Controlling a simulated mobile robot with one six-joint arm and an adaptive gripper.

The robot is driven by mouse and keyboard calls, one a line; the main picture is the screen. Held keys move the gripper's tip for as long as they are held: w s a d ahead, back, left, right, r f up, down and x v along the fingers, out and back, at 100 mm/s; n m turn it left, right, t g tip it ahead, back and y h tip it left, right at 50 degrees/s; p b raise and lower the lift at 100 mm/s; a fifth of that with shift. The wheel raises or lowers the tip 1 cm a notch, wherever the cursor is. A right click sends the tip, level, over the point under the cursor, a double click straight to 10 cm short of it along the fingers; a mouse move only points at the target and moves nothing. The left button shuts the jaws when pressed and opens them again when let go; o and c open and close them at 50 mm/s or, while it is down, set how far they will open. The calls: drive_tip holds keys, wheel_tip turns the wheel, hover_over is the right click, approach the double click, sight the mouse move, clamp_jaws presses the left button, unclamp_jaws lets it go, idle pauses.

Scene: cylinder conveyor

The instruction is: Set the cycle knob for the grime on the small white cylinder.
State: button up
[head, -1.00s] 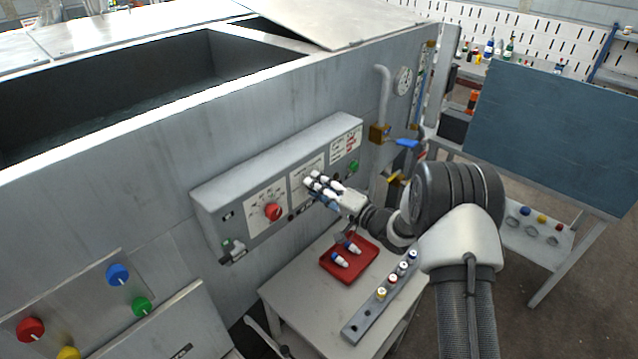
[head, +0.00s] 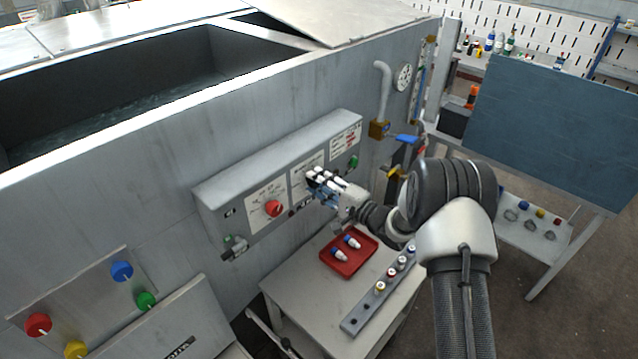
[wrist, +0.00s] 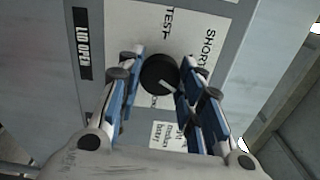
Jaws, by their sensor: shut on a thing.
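The black cycle knob (wrist: 158,72) is in the middle of the wrist view, with a white pointer mark towards the lower right. The plate around it carries the words TEST and SHORT; other lettering is partly hidden. My gripper (wrist: 161,80) is shut on this knob, its blue-padded fingers on either side. In the head view my gripper (head: 318,186) is at the middle of the grey control panel (head: 235,190) and hides the knob. Grime cannot be made out.
A red knob (head: 273,208) sits left of my gripper and a green button (head: 353,162) right of it. A rack (head: 358,322) with several capped cylinders stands on the small table (head: 290,290) below. A blue-handled valve (head: 405,139) is to the right.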

drive_tip(key=o, duration=1.1)
drive_tip(key=shift+c, duration=0.2)
drive_tip(key=shift+d, duration=0.1)
drive_tip(key=v, duration=1.2)
